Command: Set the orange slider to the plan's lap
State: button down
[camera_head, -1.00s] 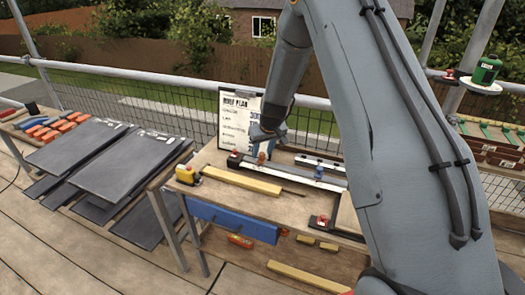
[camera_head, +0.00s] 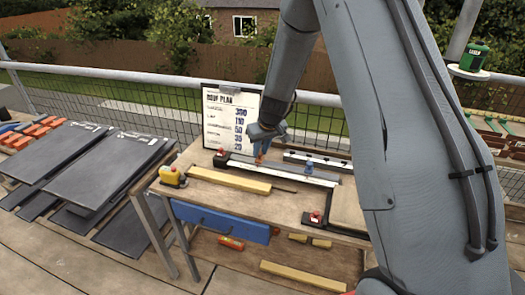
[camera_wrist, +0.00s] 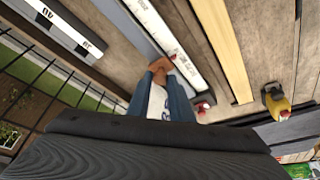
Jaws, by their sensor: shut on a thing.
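My gripper (camera_head: 261,147) points down over the long white-faced gauge rule (camera_head: 285,173) on the workbench. In the wrist view its blue fingers (camera_wrist: 160,78) are shut on the orange slider (camera_wrist: 160,65). The slider also shows as a small orange patch below the fingers in the head view (camera_head: 258,160). The slider sits on the rule (camera_wrist: 172,40) toward its end with a red knob. The rule's marks are too small to read. The plan board (camera_head: 229,118) stands behind; its figures look like 300, 110, 50, 35 and 20, with "LAP" seemingly beside 110.
A blue slider (camera_head: 309,168) sits further along the rule. A second rule (camera_head: 317,160) lies behind. A wooden batten (camera_head: 230,180) and a yellow tool (camera_head: 172,176) lie in front. Dark slates (camera_head: 105,165) are stacked at left. A red-knobbed device (camera_head: 315,217) is at the bench's front right.

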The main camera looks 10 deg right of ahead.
jog(key=shift+d, duration=0.15)
jog(key=c, duration=1.6)
grip_release()
jog(key=shift+s+d, duration=0.1)
jog(key=shift+d, duration=0.05)
jog(key=shift+s+r, duration=0.15)
jog(key=shift+r, duration=0.4)
jog(key=shift+b+v, duration=0.75)
jog(key=shift+v, duration=2.55)
jog(key=s+m+g, duration=0.1)
jog(key=s, duration=0.9)
jog(key=s+r+m+g, duration=0.1)
jog(key=s, duration=0.9)
jog(key=s+g+h, duration=0.1)
jog(key=s, duration=0.9)
jog(key=shift+d+r+m, duration=0.25)
jog(key=shift+d+m, duration=0.1)
jog(key=shift+m, duration=0.05)
